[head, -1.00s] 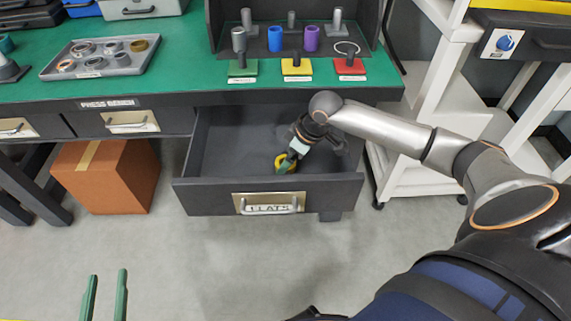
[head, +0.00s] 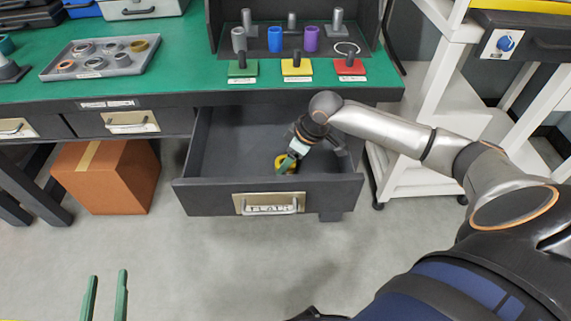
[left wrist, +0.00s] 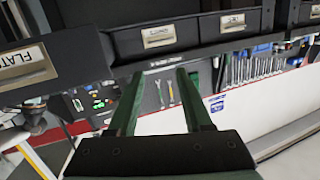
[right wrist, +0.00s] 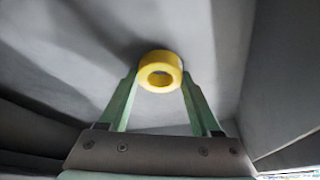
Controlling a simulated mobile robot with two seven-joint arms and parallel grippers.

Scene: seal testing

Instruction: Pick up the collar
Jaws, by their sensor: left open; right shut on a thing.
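The collar appears to be a yellow ring (right wrist: 161,71) with a round hole, between the green fingertips in the right wrist view. In the head view the ring (head: 282,161) is low inside the open drawer, partly hidden by a finger. My right gripper (head: 287,163) reaches down into the drawer and is shut on the ring; its fingertips (right wrist: 160,78) are on either side of it. I cannot tell whether the ring touches the drawer floor. My left gripper (head: 104,295) is open and empty above the floor, left of the drawer; its fingers show in the left wrist view (left wrist: 160,90).
The open drawer (head: 212,191) has walls around my right gripper. The green bench (head: 180,85) above carries a grey tray (head: 120,68) of rings and a rack with posts and coloured cylinders. A cardboard box (head: 105,178) stands left of the drawer. A white cart (head: 410,150) is at right.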

